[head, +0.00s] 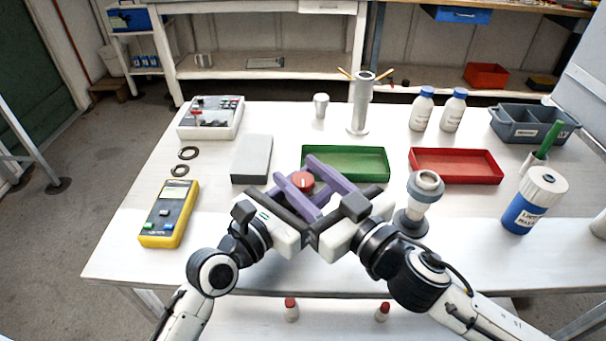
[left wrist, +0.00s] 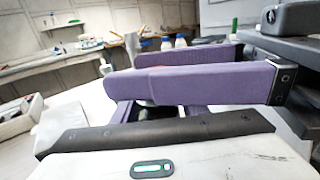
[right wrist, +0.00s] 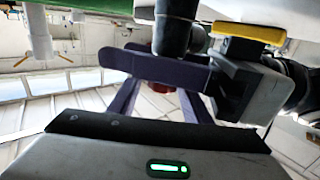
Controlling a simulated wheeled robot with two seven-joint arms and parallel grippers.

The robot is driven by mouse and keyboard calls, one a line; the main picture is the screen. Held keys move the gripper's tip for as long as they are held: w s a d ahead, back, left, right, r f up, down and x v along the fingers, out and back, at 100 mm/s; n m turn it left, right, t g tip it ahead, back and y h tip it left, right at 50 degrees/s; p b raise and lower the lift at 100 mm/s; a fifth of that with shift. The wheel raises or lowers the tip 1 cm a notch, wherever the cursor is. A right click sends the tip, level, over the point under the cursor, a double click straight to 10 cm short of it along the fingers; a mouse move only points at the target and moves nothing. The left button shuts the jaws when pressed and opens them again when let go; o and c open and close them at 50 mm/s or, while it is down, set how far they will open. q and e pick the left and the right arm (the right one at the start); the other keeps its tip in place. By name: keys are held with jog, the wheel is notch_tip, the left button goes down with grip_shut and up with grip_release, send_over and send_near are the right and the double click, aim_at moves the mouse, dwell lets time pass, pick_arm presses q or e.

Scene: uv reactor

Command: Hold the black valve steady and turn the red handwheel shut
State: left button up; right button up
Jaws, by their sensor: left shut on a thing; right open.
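The red handwheel (head: 302,181) shows in the head view between the purple fingers of my right gripper (head: 289,168). These fingers are apart on either side of it; contact cannot be told. A bit of red also shows behind the fingers in the right wrist view. My left gripper (head: 326,192) reaches in from the left, its purple fingers crossing low under the right one's, shut on what seems to be the black valve. The black valve (right wrist: 175,32) shows as a dark cylinder in the right wrist view, beside a purple finger. In the head view the fingers hide it.
A green tray (head: 347,174) lies just behind the grippers, a grey block (head: 252,158) behind left. A yellow meter (head: 168,215) lies left. A grey fitting on a dark base (head: 412,222) stands close to my right arm. A red tray (head: 455,176) lies farther right.

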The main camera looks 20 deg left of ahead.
jog(key=v, duration=0.7)
jog(key=shift+s+a, duration=0.15)
jog(key=shift+s, duration=0.05)
jog(key=shift+s+d, duration=0.15)
jog(key=shift+d, duration=0.4)
jog(key=shift+r, duration=0.1)
jog(key=w+d+r+h, duration=0.1)
jog(key=w+d+h, duration=0.2)
jog(key=w, duration=0.6)
jog(key=w+d+r+h, duration=0.15)
jog(key=w+h, duration=0.25)
jog(key=w, duration=0.5)
jog(key=w+d+h, duration=0.3)
jog(key=w, duration=0.6)
jog(key=n+g+h, duration=0.1)
jog(key=n+g, duration=1.2)
send_near(309, 187)
jog(key=a+f, duration=0.1)
jog(key=f, duration=0.1)
jog(key=a+f, duration=0.1)
jog(key=f, duration=0.1)
jog(key=a+f, duration=0.1)
jog(key=f, duration=0.2)
jog(key=shift+a, duration=0.35)
